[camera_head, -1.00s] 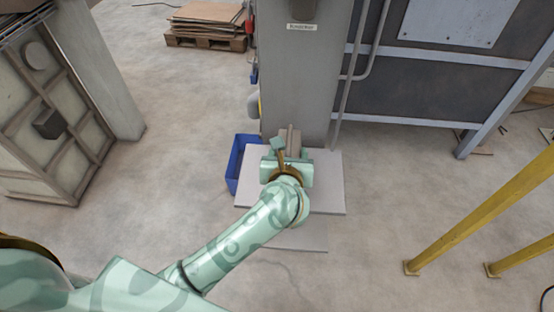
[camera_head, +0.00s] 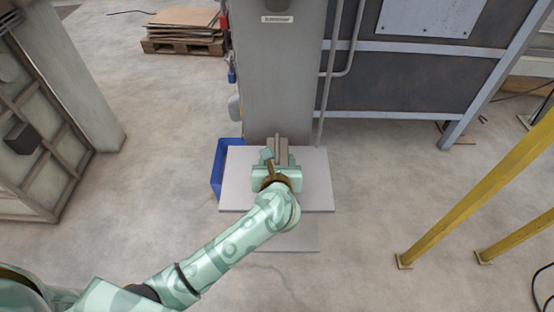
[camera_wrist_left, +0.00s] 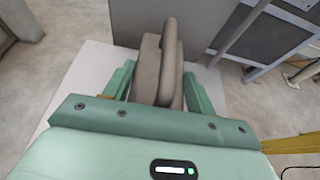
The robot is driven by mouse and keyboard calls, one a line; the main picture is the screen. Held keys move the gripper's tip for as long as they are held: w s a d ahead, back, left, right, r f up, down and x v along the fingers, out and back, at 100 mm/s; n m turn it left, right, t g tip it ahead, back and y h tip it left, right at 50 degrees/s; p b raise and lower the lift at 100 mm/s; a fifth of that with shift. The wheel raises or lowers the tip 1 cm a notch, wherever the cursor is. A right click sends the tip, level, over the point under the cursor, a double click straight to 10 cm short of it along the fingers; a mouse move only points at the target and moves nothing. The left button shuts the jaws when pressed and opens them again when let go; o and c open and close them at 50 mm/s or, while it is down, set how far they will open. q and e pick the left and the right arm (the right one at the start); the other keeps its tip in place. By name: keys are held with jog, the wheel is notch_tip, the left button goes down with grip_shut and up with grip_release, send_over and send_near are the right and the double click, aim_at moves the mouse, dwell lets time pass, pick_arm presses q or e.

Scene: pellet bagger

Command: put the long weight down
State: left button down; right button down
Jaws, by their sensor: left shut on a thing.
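The long weight (camera_wrist_left: 150,70) is a grey-brown block with a raised rounded bar along its top. In the left wrist view it sits between the two green fingers of my left gripper (camera_wrist_left: 160,88), which is shut on it. In the head view the weight (camera_head: 279,146) shows just beyond my left gripper (camera_head: 276,160), over the pale platform (camera_head: 315,185). My gripper and wrist hide much of the weight. I cannot tell whether its underside touches the platform. My right gripper is not in view.
A grey column (camera_head: 285,80) rises right behind the platform. A blue bin (camera_head: 218,165) stands at the platform's left side. Yellow posts (camera_head: 470,190) stand to the right. The platform's right part and front strip are bare.

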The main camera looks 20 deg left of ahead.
pick_arm(q)
jog(key=shift+c, duration=2.4)
grip_release()
jog(key=shift+s+d+r, duration=0.1)
jog(key=shift+s+r, duration=0.1)
jog(key=shift+s, duration=0.05)
jog(key=p+v, duration=0.2)
jog(key=v, duration=0.9)
jog(key=shift+s+p, duration=0.2)
jog(key=shift+p, duration=0.2)
jog(key=shift+r, duration=0.1)
